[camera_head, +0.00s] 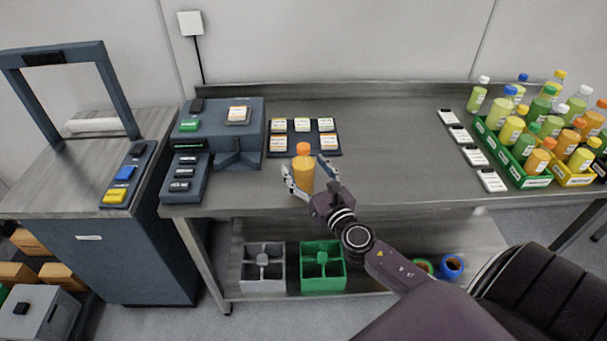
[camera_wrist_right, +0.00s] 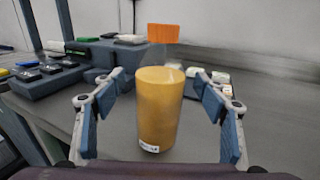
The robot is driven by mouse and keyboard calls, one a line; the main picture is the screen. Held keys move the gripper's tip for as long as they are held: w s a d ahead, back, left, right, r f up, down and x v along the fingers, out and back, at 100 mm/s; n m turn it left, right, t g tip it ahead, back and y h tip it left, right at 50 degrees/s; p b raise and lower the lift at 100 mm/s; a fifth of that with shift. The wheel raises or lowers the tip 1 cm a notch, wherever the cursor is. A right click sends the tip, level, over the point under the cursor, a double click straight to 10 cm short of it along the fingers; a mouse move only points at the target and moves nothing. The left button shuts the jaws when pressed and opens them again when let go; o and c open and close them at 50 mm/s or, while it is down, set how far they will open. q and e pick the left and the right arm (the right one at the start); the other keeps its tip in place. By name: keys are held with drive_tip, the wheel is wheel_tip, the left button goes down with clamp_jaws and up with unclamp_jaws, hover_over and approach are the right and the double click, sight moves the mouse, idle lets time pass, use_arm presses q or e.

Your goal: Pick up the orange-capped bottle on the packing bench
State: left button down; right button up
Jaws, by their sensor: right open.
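The orange-capped bottle (camera_head: 303,172) stands upright on the packing bench (camera_head: 390,150), near its front edge, in front of the label pads. It has an orange body and an orange cap. My right gripper (camera_head: 307,182) is open, with one finger on each side of the bottle. In the right wrist view the bottle (camera_wrist_right: 160,105) stands between the open fingers of the right gripper (camera_wrist_right: 163,120), with a visible gap on both sides. My left gripper is not in view.
A dark tray with label pads (camera_head: 303,152) lies behind the bottle. A blue-grey device (camera_head: 240,120) stands to the left. A green crate (camera_head: 527,181) and several bottles fill the right end. The bench middle is clear. Grey (camera_head: 262,281) and green (camera_head: 321,280) carriers sit on the lower shelf.

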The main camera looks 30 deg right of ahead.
drive_tip(key=shift+w+d+f, duration=0.1)
drive_tip(key=shift+w+d, duration=0.05)
drive_tip(key=shift+w, duration=0.55)
drive_tip(key=shift+s, duration=0.1)
drive_tip(key=c, duration=1.5)
drive_tip(key=shift+c, duration=0.8)
drive_tip(key=shift+r, duration=0.25)
